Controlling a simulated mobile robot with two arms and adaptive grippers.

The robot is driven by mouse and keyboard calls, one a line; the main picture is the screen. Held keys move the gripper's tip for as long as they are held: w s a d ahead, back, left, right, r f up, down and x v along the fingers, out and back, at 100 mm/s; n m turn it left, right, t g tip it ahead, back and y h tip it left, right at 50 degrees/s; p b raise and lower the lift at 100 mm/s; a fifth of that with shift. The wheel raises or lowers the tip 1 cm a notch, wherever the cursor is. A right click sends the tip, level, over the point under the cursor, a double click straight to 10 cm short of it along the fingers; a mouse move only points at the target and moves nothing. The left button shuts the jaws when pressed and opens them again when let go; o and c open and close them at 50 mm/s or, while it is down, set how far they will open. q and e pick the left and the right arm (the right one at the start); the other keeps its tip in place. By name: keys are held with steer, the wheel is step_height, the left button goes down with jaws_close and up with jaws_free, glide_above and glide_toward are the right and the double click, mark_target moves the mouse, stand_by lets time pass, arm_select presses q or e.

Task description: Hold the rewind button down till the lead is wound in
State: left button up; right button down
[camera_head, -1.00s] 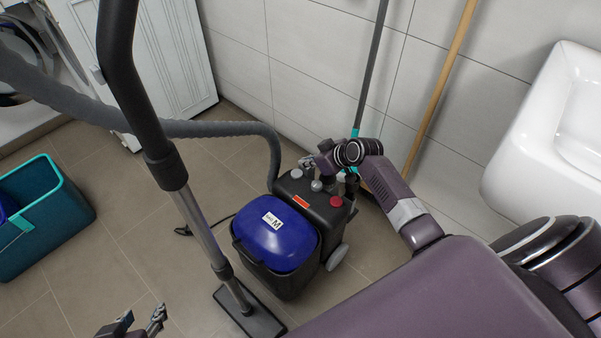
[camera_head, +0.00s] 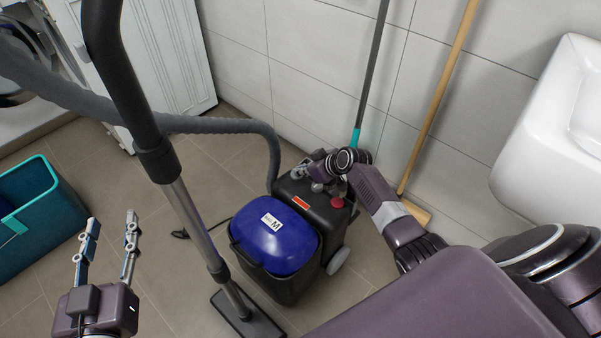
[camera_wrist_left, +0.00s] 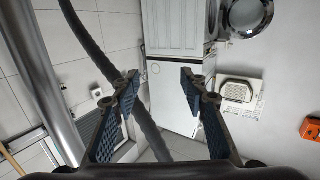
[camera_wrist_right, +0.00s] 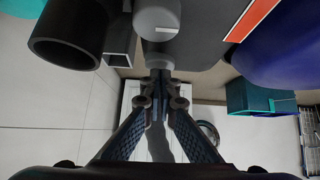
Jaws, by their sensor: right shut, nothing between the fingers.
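The vacuum cleaner (camera_head: 262,276) stands on the floor with a black body and blue lid. Its top carries grey round knobs (camera_head: 317,187) and a red knob (camera_head: 337,202); I cannot tell which is the rewind button. A dark lead with its plug (camera_head: 181,234) lies on the floor left of the cleaner. My right gripper (camera_head: 306,168) is shut and empty at the rear of the cleaner's top. In the right wrist view its fingertips (camera_wrist_right: 160,78) are close to a grey knob (camera_wrist_right: 157,18); contact is unclear. My left gripper (camera_head: 108,228) is open and empty, left of the cleaner.
The grey hose (camera_head: 215,127) and upright wand (camera_head: 195,225) with its floor head (camera_head: 248,318) stand left of the cleaner. A teal bucket (camera_head: 40,225) is at the far left. Two poles (camera_head: 440,95) lean on the wall; a white sink (camera_head: 550,130) is at right.

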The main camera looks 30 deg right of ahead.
arm_select(q)
steer(key=shift+r, duration=0.45)
arm_select(e)
steer(key=shift+f, duration=0.15)
steer(key=shift+f, duration=0.1)
steer(key=shift+s+f+b, duration=0.1)
steer(key=shift+f+b, duration=0.65)
steer(key=shift+f, duration=0.1)
arm_select(q)
step_height(320, 180, up, 8)
steer(key=s+t+h, duration=0.1)
steer(key=t, duration=0.3)
steer(key=shift+d+f, duration=0.15)
steer(key=shift+d, duration=0.25)
arm_select(e)
steer(key=shift+s+f, duration=0.2)
steer(key=shift+f, duration=0.05)
steer(key=shift+s+d+r, duration=0.15)
steer(key=shift+s+r, duration=0.2)
steer(key=shift+r, duration=0.05)
arm_select(q)
steer(key=shift+w, duration=0.1)
arm_select(e)
steer(key=shift+w+r+v, duration=0.15)
steer(key=shift+v, duration=1.05)
steer(key=shift+w+r+v, duration=0.15)
steer(key=shift+v, duration=1.05)
steer(key=shift+w+r+v, duration=0.1)
steer(key=shift+r+v, duration=0.05)
steer(key=shift+v, duration=1.05)
